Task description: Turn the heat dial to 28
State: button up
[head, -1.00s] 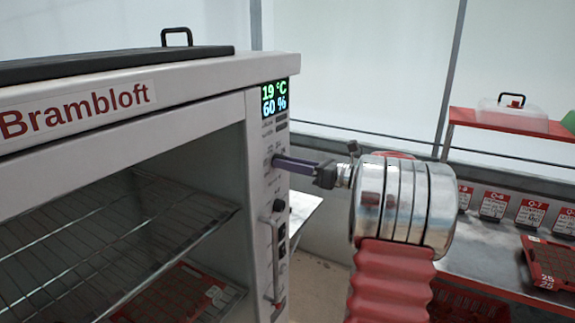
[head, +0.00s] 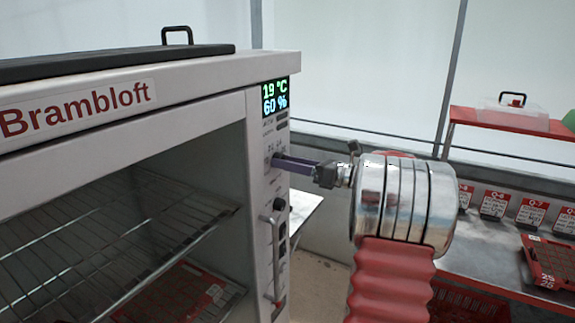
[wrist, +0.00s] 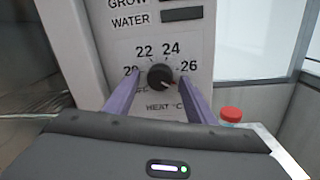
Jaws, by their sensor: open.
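The heat dial (wrist: 160,76) is a round black knob on the cabinet's white front panel, with numbers 22, 24 and 26 readable around it and "HEAT °C" below. Its pale mark points to the lower right. The lower numbers are partly hidden or too small to read. My gripper (wrist: 158,88) is open, with one purple finger on each side of the dial; I cannot tell whether they touch it. In the head view my gripper (head: 277,160) reaches the panel from the right and hides the dial. The display (head: 275,95) reads 19 °C and 60 %.
The cabinet (head: 190,98) labelled Brambloft stands open at left, with wire racks (head: 110,240) inside. A vertical handle (head: 276,255) is below the dial. A bench (head: 480,255) with trays and labels is at right. A red-capped container (wrist: 231,116) is right of the gripper.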

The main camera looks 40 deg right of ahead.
jog(key=shift+s, duration=0.1)
jog(key=v, duration=1.3)
jog(key=shift+s+d, duration=0.2)
jog(key=shift+s, duration=0.05)
